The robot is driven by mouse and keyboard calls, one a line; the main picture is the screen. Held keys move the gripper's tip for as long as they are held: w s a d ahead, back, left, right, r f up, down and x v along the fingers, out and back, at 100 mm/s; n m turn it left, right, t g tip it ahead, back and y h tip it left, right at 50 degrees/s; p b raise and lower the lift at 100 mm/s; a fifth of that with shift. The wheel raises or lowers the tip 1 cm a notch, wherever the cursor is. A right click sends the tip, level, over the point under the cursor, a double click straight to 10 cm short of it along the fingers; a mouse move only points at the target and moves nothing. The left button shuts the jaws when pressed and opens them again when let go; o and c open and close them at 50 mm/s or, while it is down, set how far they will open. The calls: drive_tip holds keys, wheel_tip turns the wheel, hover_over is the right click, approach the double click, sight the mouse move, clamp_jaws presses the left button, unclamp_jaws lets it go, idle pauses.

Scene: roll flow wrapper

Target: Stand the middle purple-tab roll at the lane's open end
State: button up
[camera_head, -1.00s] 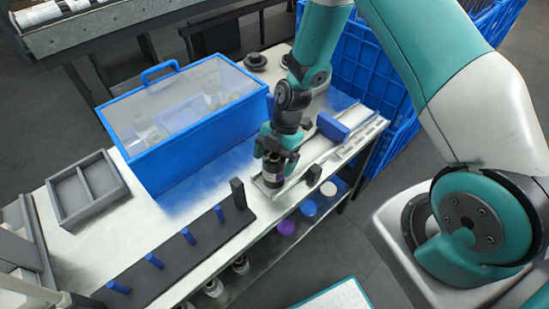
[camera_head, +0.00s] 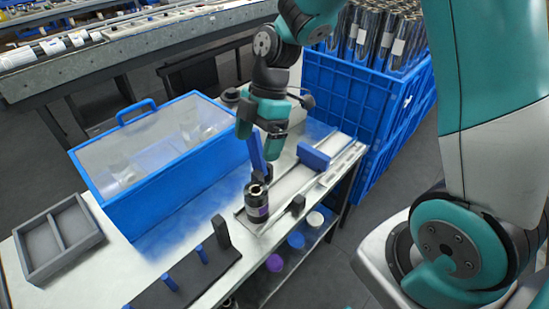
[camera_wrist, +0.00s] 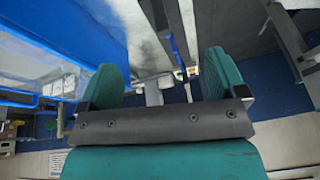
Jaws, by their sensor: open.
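The roll (camera_head: 257,204), dark with a metallic core and a small purple mark on its side, stands upright at the near left end of the pale lane (camera_head: 290,196). My gripper (camera_head: 258,148) is above and behind it in the head view, apart from it, and holds nothing. In the wrist view my gripper (camera_wrist: 164,82) shows its two teal fingers wide apart, with no roll between them. The roll is not clear in the wrist view.
A blue block (camera_head: 314,157) sits farther along the lane. A blue case with a clear lid (camera_head: 145,165) stands to the left. A dark rack with blue pegs (camera_head: 185,280) lies in front, near a grey tray (camera_head: 58,240). Blue crates (camera_head: 352,110) stand behind.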

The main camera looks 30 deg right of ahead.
drive_tip(key=s+a+r+m, duration=0.2)
drive_tip(key=s+r+m, duration=0.3)
drive_tip(key=s, duration=0.3)
drive_tip(key=s+a+r+m+t, duration=0.1)
drive_tip(key=s+a+r+m, duration=0.2)
drive_tip(key=s+r+m, duration=0.3)
drive_tip(key=s+m, duration=0.1)
drive_tip(key=s, duration=0.2)
drive_tip(key=shift+s+r+m+t, duration=0.25)
drive_tip(key=shift+m+t, duration=0.05)
drive_tip(key=shift+m, duration=0.1)
drive_tip(key=shift+a, duration=0.1)
